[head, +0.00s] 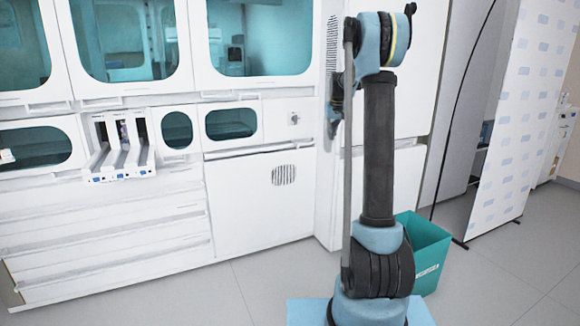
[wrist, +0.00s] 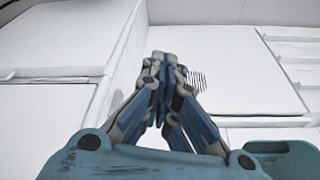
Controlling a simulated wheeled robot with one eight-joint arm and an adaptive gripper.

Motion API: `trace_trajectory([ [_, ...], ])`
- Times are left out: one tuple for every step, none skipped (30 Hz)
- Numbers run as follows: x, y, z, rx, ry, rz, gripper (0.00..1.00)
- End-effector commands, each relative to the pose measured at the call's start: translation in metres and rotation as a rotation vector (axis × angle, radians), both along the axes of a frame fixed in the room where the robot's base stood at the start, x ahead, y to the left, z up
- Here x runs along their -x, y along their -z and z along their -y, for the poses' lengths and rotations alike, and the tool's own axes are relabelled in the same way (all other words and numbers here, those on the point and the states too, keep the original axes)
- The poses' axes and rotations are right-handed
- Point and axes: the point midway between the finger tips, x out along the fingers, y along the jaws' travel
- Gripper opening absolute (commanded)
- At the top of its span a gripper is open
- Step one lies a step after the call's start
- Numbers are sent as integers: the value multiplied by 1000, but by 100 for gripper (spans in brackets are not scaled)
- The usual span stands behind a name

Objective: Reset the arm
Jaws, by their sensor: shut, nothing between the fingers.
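My gripper (wrist: 161,62) shows in the middle of the wrist view, its two fingers brought together at the tips. Nothing shows between them. White cabinet panels lie beyond the fingertips, apart from them as far as I can tell. In the head view my arm stands upright at the right of the middle, with its elbow near the top edge. The end of the arm is mostly hidden behind the upper arm there, and the fingertips cannot be made out.
A white cabinet (head: 245,220) with teal windows fills the left. A tube track unit (head: 121,170) with several white lanes juts out of it. A teal bin (head: 425,245) stands right of my arm's base. A patterned screen (head: 515,120) stands farther right. Grey floor in front is clear.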

Motion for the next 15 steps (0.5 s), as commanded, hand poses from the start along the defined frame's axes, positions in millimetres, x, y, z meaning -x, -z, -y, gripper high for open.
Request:
trace_trajectory([
  [18, -6, -1, 1, 2, -3, 0],
  [27, -8, -1, 0, 4, -5, 0],
  [40, -12, -2, 1, 6, -7, 0],
  [49, -14, -2, 1, 7, -9, 0],
  [58, -16, -2, 2, 9, -11, 0],
  [71, -18, -3, 1, 12, -14, 0],
  [81, -20, -3, 2, 14, -16, 0],
  [90, -21, -3, 1, 16, -18, 0],
  [103, -23, -4, 2, 19, -21, 0],
  [113, -24, -4, 2, 20, -23, 0],
  [122, -25, -4, 2, 23, -25, 0],
  [136, -26, -4, 2, 24, -27, 0],
  [145, -27, -5, 3, 26, -29, 0],
  [155, -27, -5, 3, 28, -31, 0],
  [168, -27, -5, 3, 30, -33, 0],
])
